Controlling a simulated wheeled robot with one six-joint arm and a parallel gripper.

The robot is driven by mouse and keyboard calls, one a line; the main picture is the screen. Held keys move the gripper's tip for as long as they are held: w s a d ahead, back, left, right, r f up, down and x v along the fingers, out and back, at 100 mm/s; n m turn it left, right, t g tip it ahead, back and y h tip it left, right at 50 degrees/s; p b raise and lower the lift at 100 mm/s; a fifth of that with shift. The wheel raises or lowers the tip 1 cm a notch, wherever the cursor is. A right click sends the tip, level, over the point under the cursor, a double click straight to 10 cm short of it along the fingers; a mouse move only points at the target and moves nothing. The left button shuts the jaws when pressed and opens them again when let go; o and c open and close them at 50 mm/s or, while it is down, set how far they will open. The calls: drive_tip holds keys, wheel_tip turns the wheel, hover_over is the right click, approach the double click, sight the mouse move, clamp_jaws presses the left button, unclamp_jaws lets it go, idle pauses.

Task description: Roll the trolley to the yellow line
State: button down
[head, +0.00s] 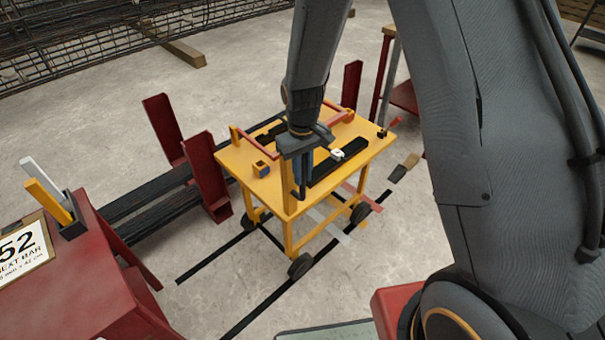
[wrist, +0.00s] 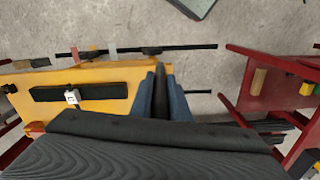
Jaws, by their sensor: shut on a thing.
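The trolley (head: 345,146) is a yellow-orange cart with dark wheels, standing on two black floor rails (head: 250,313). It also fills the left of the wrist view (wrist: 85,107). My gripper (head: 297,185) is at the trolley's near edge. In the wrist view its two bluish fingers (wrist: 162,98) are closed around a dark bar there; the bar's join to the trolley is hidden. A small yellow patch on the floor (head: 363,223) shows by the trolley's far-right wheel, next to a white strip (head: 337,228). It may be the yellow line; most of it is hidden.
A red stand with a number sign (head: 22,249) is at the lower left. Red uprights (head: 206,175) and dark bars (head: 152,193) stand left of the trolley. A tan block (head: 411,160) lies by the rails' far end. A rebar cage (head: 75,45) is behind.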

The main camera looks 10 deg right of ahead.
drive_tip(key=c, duration=1.7)
unclamp_jaws()
drive_tip(key=shift+w+r, duration=0.1)
drive_tip(key=shift+w, duration=0.05)
drive_tip(key=shift+c, duration=0.2)
drive_tip(key=shift+o, duration=0.3)
wheel_tip(320, 180, up, 8)
drive_tip(key=shift+f+b, duration=0.15)
drive_tip(key=shift+b, duration=0.8)
